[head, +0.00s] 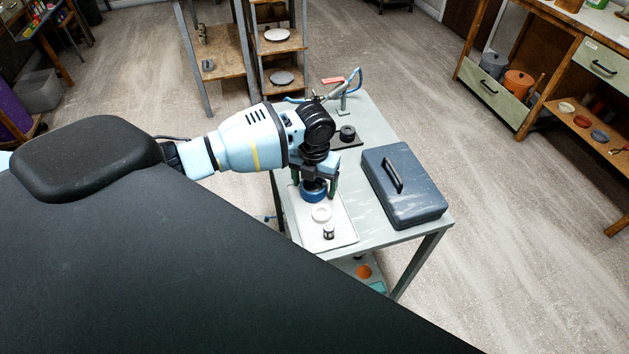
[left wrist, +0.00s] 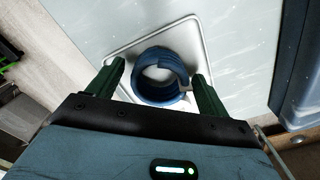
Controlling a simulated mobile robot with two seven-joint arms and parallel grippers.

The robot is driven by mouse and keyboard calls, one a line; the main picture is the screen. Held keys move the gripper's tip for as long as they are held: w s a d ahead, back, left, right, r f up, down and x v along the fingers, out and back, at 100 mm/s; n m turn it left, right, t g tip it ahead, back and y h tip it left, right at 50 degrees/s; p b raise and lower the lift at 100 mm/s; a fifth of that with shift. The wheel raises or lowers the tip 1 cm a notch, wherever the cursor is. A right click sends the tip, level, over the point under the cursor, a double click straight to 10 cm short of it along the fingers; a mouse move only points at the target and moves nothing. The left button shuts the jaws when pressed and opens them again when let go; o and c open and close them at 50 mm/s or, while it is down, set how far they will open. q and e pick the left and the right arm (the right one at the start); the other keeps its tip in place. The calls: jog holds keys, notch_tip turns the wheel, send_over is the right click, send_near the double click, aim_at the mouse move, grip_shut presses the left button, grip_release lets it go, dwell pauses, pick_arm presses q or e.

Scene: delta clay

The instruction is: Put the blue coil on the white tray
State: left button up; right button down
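The blue coil (head: 314,196) is a thick dark-blue ring at the far end of the white tray (head: 343,232). In the left wrist view the coil (left wrist: 158,90) lies over the tray (left wrist: 194,32), inside its raised rim, and appears to rest on it. My left gripper (head: 317,188) points down over the tray. Its two dark-green fingers (left wrist: 159,80) stand on either side of the coil. A gap shows beside the left finger; the right finger is close to the coil, and I cannot tell if it touches. My right gripper is not in view.
A grey-blue case (head: 404,186) fills the right of the table. A dark plate with a black roll (head: 347,134) lies behind the gripper.

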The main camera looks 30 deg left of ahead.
pick_arm(q)
jog(key=shift+r, duration=0.55)
notch_tip(320, 180, up, 11)
jog(key=shift+r+p, duration=0.15)
jog(key=shift+p, duration=0.15)
dwell(0.5)
